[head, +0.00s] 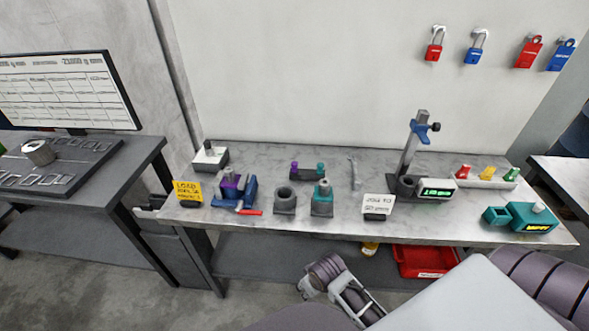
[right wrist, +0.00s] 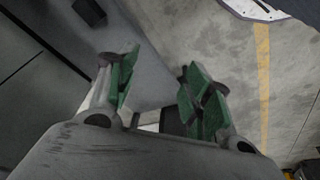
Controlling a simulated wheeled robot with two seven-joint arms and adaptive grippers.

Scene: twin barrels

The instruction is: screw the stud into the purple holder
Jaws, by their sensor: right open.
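The purple holder (head: 231,189) stands in a blue vise (head: 246,194) with a red handle at the left part of the bench. A grey upright piece shows at its top; I cannot tell if this is a stud. A small dark rack (head: 308,176) behind holds a purple-topped piece (head: 294,167) and a teal-topped piece (head: 320,168). A teal holder (head: 322,206) with a grey top stands right of the vise. My right gripper (right wrist: 161,82) is open and empty in the right wrist view, its green-padded fingers apart, over the floor. My left gripper is not in view.
A grey cylinder holder (head: 285,201) stands between vise and teal holder. Yellow (head: 187,192) and white (head: 378,204) signs stand on the bench (head: 455,221). A gauge stand (head: 411,150) is at the back right. A red bin (head: 426,262) sits below.

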